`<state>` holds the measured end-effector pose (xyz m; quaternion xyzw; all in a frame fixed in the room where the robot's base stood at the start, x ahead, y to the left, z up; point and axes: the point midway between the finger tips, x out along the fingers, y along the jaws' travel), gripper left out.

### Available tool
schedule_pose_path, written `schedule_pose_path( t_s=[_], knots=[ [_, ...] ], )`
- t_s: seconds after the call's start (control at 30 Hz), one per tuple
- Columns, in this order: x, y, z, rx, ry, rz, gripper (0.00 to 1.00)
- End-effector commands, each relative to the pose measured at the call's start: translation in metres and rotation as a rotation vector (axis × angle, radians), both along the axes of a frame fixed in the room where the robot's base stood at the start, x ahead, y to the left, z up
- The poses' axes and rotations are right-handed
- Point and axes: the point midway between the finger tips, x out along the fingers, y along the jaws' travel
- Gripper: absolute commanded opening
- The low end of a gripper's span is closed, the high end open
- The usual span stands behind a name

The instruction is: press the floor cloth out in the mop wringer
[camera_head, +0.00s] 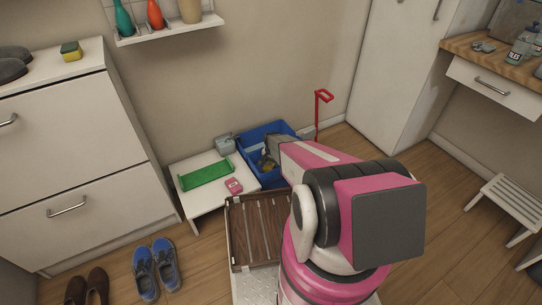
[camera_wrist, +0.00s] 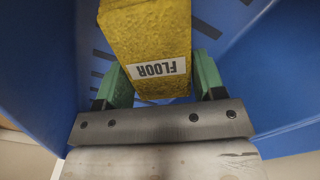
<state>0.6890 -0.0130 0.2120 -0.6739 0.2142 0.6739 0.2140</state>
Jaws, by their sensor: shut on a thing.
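The floor cloth (camera_wrist: 152,45) is a yellow, thick, block-like piece with a white label reading FLOOR. My gripper (camera_wrist: 158,85) is shut on it, with one green finger on each side. The mop wringer is a blue tub (camera_head: 250,133) on the floor by the wall, with a red lever handle (camera_head: 322,97) standing upright at its right. In the wrist view the cloth is between blue walls (camera_wrist: 45,75) with dark slots beside it. My arm reaches into the tub in the head view and hides part of it. The cloth's far end is out of view.
A low white table (camera_head: 190,167) left of the tub bears a green tray (camera_head: 206,174), a pink box (camera_head: 233,186) and a grey container (camera_head: 225,143). Shoes (camera_head: 156,268) lie at the lower left. A white stool (camera_head: 505,205) stands right.

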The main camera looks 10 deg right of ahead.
Motion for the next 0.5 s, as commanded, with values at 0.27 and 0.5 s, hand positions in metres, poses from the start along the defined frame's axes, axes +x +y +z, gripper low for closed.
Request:
schedule_pose_path(
  t_s=[0.27,0.5],
  knots=[
    [-0.003,-0.002,0.009,0.0,0.0,0.001,0.41],
    [-0.004,-0.003,0.016,-0.001,-0.001,0.001,0.41]
  ],
)
